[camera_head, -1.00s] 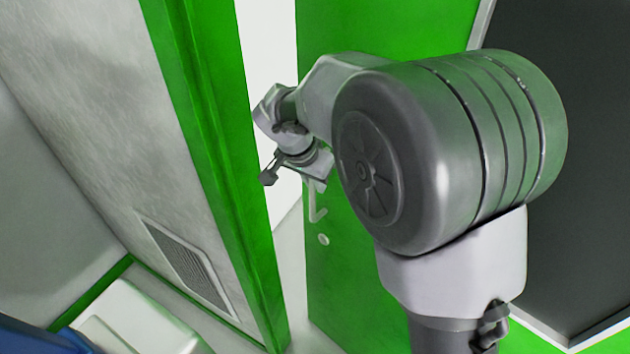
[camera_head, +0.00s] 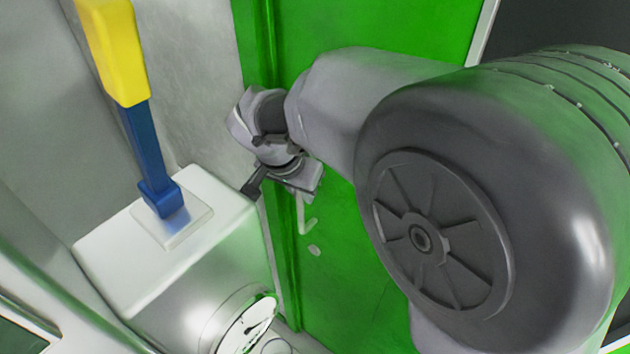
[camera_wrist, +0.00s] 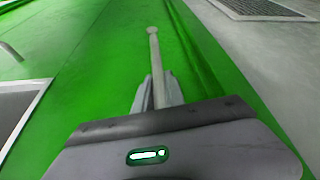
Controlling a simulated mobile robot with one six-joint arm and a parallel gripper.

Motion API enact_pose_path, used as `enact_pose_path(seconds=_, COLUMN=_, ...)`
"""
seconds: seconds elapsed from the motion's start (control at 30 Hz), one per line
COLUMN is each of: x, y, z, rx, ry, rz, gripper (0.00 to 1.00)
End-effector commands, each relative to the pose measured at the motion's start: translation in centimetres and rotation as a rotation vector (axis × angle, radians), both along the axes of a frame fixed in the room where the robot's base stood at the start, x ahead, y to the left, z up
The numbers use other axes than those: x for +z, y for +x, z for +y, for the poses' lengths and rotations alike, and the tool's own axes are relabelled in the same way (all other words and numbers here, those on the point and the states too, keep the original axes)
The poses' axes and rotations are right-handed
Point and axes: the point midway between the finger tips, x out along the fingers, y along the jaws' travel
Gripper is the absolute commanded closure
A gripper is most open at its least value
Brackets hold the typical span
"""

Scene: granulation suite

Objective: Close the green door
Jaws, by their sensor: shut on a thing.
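The green door (camera_head: 345,255) stands in line with its green frame (camera_head: 262,60) in the head view, with no open gap visible between them. Its pale bar handle (camera_head: 306,218) shows below my gripper (camera_head: 292,190). In the wrist view the green door (camera_wrist: 95,65) lies left of the frame edge, and the handle (camera_wrist: 154,48) runs up from between my gripper's fingers (camera_wrist: 157,92). My gripper is shut on the handle. The latch itself cannot be seen, and my arm hides much of the door in the head view.
A white machine (camera_head: 110,260) with a blue and yellow post (camera_head: 140,140) stands close at the left of the door. A grey wall (camera_head: 195,90) lies behind it. The door has a dark window (camera_head: 560,25). A vent grille (camera_wrist: 262,9) shows in the wrist view.

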Motion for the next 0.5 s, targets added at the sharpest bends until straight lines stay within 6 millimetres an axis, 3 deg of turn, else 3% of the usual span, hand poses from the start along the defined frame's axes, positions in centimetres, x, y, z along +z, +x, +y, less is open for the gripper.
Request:
enact_pose_path(seconds=0.13, x=0.04, y=-0.99, z=0.76, rx=0.017, ry=0.003, rz=-0.005, gripper=1.0)
enact_pose_path(seconds=0.43, x=-0.04, y=-1.23, z=0.82, rx=0.016, ry=0.003, rz=0.001, gripper=1.0)
enact_pose_path(seconds=0.47, x=-0.05, y=-1.23, z=0.81, rx=0.016, ry=0.003, rz=0.001, gripper=0.8)
enact_pose_path(seconds=0.5, x=-0.05, y=-1.21, z=0.8, rx=0.016, ry=0.003, rz=0.001, gripper=0.72)
